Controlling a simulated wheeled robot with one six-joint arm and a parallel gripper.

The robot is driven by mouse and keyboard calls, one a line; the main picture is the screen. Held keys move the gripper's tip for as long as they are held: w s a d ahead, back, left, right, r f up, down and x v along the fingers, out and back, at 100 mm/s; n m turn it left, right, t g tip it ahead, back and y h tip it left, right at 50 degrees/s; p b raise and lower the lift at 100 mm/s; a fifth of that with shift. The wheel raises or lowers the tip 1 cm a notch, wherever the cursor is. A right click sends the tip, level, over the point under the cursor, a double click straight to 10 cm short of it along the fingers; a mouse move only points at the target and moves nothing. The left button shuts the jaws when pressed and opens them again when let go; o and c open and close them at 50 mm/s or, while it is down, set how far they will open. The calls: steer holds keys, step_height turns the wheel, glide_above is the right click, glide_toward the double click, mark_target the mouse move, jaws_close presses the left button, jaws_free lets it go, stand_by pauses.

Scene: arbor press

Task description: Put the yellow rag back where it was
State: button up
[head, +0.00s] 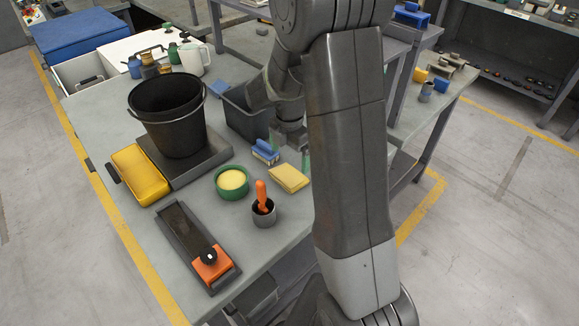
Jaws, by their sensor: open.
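The yellow rag (289,178) looks like a flat folded pad and lies on the grey workbench (205,235), right of the green bowl. My gripper (288,152) points down just behind the rag, partly hidden by my own arm. Its jaws are open, with a green tip showing on each side. The rag lies in front of the jaws and does not appear held. I cannot tell how high the gripper is above the bench.
A blue block (265,151) sits close left of my gripper. A green bowl (232,183) with yellow contents, a metal cup (263,214) with an orange handle, a black bucket (168,115), a yellow case (140,175) and a grey bin (240,118) stand around.

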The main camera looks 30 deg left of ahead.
mark_target(289, 174)
steer(key=shift+r, duration=2.4)
steer(key=shift+f, duration=0.1)
steer(key=shift+f+p, duration=0.3)
steer(key=shift+f, duration=4.8)
